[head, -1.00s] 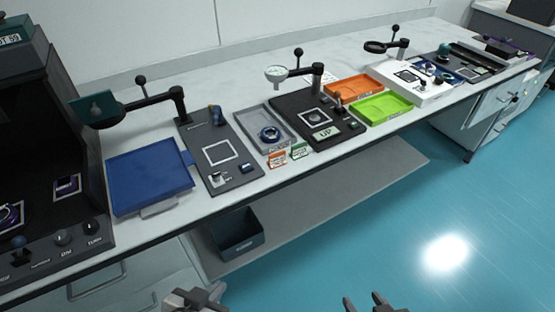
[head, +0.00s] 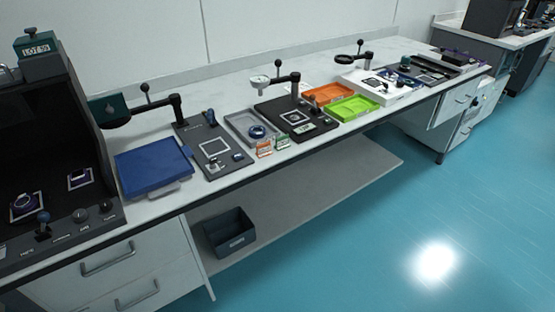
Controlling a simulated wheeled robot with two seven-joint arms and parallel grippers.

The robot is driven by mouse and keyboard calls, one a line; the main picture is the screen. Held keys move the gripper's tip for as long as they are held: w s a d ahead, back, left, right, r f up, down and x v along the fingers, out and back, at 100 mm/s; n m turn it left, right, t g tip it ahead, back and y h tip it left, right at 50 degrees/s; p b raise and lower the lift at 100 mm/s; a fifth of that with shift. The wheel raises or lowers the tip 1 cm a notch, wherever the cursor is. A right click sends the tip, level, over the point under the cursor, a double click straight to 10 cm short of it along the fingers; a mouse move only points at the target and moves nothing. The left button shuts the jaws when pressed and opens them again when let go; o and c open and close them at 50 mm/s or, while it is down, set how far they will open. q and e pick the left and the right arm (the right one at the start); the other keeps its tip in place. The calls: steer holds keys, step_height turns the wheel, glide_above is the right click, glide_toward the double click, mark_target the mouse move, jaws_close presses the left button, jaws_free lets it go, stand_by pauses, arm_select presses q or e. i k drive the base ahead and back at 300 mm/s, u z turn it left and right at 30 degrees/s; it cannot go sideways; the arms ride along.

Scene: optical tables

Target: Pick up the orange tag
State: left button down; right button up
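The orange tag (head: 264,148) is a small card standing upright near the front edge of the table, in front of the grey tray (head: 243,127). A similar green-and-white tag (head: 282,142) stands just to its right. The print on the orange tag is too small to read. Neither of my grippers shows in the head view now, so I cannot see what they hold.
The long white table (head: 225,85) carries a blue tray (head: 152,168), dark fixture plates, an orange tray (head: 327,94) and a green tray (head: 353,108). Magnifier arms rise behind. A dark bin (head: 230,232) sits on the lower shelf. The blue floor at right is clear.

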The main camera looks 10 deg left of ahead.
mark_target(264, 150)
steer(key=z, duration=0.05)
steer(key=i, duration=0.55)
steer(key=u, duration=0.75)
